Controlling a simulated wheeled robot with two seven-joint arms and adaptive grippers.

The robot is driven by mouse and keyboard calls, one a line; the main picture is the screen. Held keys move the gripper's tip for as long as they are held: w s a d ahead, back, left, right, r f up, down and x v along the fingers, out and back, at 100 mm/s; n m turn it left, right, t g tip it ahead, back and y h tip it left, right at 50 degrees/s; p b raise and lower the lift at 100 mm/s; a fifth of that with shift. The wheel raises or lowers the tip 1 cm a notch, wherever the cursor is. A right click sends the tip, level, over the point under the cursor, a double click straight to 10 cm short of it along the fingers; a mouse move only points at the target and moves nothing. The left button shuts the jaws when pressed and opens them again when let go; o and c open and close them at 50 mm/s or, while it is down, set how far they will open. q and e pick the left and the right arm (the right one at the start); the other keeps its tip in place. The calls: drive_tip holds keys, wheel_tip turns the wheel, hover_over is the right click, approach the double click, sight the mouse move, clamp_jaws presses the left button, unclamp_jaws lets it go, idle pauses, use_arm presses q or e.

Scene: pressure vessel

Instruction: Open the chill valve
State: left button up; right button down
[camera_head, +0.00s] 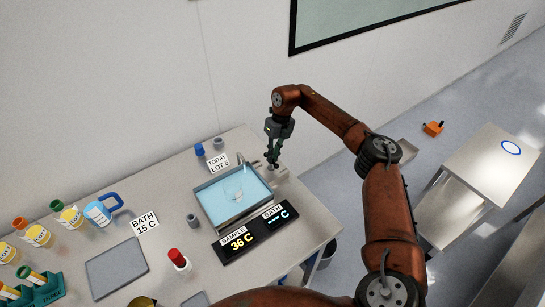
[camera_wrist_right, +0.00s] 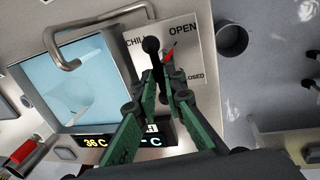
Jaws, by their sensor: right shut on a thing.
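The chill valve's plate (camera_wrist_right: 190,52) shows in the right wrist view, with the words CHILL, OPEN and a partly hidden CLOSED. A black round-ended handle (camera_wrist_right: 152,46) stands over it, and a red pointer (camera_wrist_right: 170,50) beside it slants up toward the OPEN side. My right gripper (camera_wrist_right: 163,75) is shut on the valve handle, its green fingers hiding part of the plate. In the head view my right gripper (camera_head: 272,160) reaches down to the bath's back right corner. My left gripper is not in view.
The water bath (camera_head: 232,196) with a bent spout (camera_wrist_right: 68,40) is beside the valve. Displays (camera_head: 238,243) stand in front, the sample one reading 36 C. A red-capped vial (camera_head: 179,260), bottles (camera_head: 67,214) and a grey pad (camera_head: 117,268) are further left.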

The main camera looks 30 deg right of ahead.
idle(0.5)
drive_tip(key=c, duration=2)
unclamp_jaws()
drive_tip(key=r, duration=0.4)
drive_tip(key=d+r, duration=0.1)
drive_tip(key=r, duration=0.3)
drive_tip(key=d+r, duration=0.1)
drive_tip(key=r, duration=0.2)
drive_tip(key=shift+w+d+r, duration=0.15)
drive_tip(key=shift+d+r, duration=0.05)
drive_tip(key=shift+r, duration=0.2)
